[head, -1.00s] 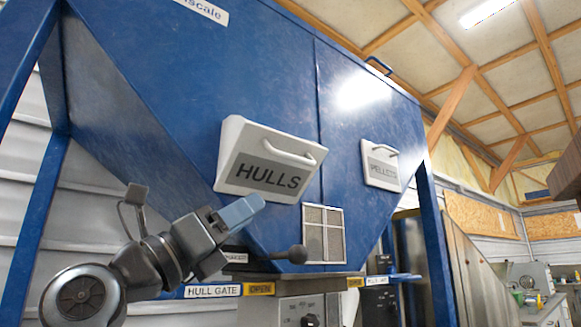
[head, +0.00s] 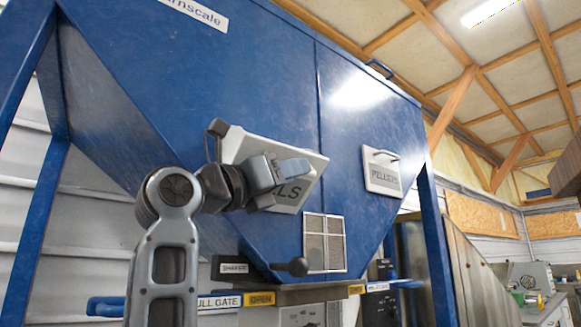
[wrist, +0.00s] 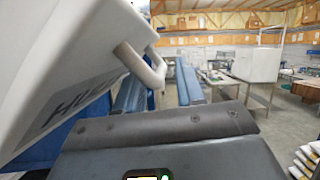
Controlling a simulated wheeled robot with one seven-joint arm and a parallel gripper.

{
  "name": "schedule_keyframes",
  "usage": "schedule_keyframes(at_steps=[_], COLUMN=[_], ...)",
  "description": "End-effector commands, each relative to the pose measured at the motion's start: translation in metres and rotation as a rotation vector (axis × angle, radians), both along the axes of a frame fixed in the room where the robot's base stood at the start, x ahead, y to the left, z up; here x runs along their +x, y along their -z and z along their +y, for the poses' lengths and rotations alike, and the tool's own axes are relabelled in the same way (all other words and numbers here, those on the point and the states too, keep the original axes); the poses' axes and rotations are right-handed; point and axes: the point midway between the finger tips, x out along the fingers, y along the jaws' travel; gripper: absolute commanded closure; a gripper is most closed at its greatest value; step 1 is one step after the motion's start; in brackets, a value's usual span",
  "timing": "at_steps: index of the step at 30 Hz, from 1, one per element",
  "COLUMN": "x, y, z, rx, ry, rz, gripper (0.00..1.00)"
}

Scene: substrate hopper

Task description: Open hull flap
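The hull flap (head: 312,186) is a white panel on the blue hopper's sloping front, with a dark HULLS label partly hidden by my gripper. It looks tilted out from the hopper wall; how far it is open I cannot tell. My gripper (head: 292,168) is in front of the flap, over the place of its handle. In the wrist view the white flap (wrist: 60,60) fills the left side, and its handle (wrist: 142,66) reaches to the two blue fingers. My gripper (wrist: 160,92) is open, its fingers apart near the handle's bar; contact is unclear.
The white PELLETS flap (head: 381,171) is to the right on the hopper (head: 270,80). Below are a mesh window (head: 324,243), a black knobbed lever (head: 290,267) and the hull gate bar (head: 105,306). The wrist view shows open floor and a distant workbench (wrist: 245,95).

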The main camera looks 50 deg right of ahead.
Motion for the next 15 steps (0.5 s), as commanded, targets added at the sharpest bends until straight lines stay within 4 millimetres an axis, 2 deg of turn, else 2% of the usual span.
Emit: schedule_keyframes(at_steps=[11, 15], x=[-0.0014, -0.0014], y=[-0.0021, -0.0021], z=[-0.0053, -0.0053], rx=[0.000, 0.000], ry=[0.000, 0.000], rz=[0.000, 0.000], gripper=[0.63, 0.76])
